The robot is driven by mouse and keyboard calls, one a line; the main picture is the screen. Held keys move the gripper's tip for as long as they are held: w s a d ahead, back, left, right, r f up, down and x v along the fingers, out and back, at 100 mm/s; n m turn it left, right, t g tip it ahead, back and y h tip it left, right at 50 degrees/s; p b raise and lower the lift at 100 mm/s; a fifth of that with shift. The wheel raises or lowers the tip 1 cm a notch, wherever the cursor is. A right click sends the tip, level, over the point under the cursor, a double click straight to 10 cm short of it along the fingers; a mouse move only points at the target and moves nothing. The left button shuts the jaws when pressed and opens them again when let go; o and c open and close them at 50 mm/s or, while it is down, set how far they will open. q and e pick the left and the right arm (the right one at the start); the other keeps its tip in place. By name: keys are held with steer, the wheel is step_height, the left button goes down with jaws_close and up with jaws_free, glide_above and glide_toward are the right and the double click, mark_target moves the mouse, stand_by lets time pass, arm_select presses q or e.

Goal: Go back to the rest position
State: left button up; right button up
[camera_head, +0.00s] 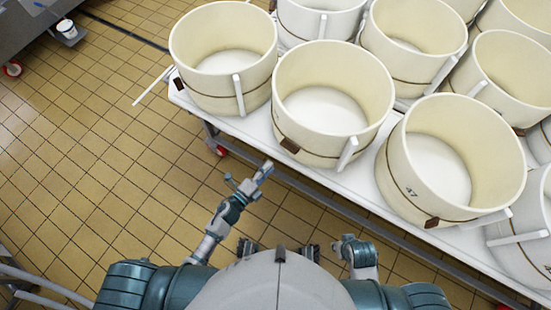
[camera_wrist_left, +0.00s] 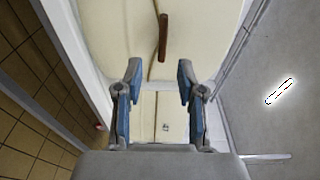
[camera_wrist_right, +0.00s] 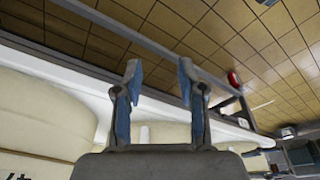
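My left gripper (camera_head: 256,178) reaches forward over the tiled floor in the head view, a little short of the white table's near edge. In the left wrist view my left gripper (camera_wrist_left: 159,85) has its two fingers apart with nothing between them. A cream mould with a brown block lies beyond them. My right arm is low in the head view, folded close to my body, and its fingertips are hard to make out there. In the right wrist view my right gripper (camera_wrist_right: 160,85) has its fingers apart and is empty.
A white table (camera_head: 260,128) bears several large cream round moulds (camera_head: 333,98), the near ones close to its edge. A white stick (camera_head: 152,86) juts out past its left end. A red-wheeled metal unit (camera_head: 30,25) stands at top left. Tiled floor (camera_head: 85,150) at left is clear.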

arm_select(q)
steer(key=shift+s+a, duration=0.25)
steer(key=shift+s, duration=0.1)
stand_by(0.3)
steer(key=s+a+f+n+g+y+p, duration=0.2)
steer(key=s+a+f+n+y, duration=0.1)
steer(key=a+f+n+y, duration=0.3)
steer(key=s+a+f+n+g+y+p, duration=0.35)
steer(key=a+f+n, duration=0.25)
steer(key=f+n, duration=0.2)
steer(key=s+a+f+n+g+p, duration=0.1)
steer(key=s+f+n+g, duration=0.3)
steer(key=s, duration=0.6)
steer(key=s+a+f+n+g, duration=0.1)
steer(key=s+f+n+g, duration=0.3)
steer(key=s, duration=0.6)
steer(key=shift+s+a+f+p, duration=0.15)
steer(key=shift+f+p, duration=0.2)
steer(key=shift+f, duration=0.4)
arm_select(e)
steer(key=s+f, duration=0.1)
steer(key=f, duration=0.8)
steer(key=s+f, duration=0.2)
steer(key=f, duration=0.8)
steer(key=shift+s+d+g, duration=0.15)
steer(key=shift+s+g, duration=0.15)
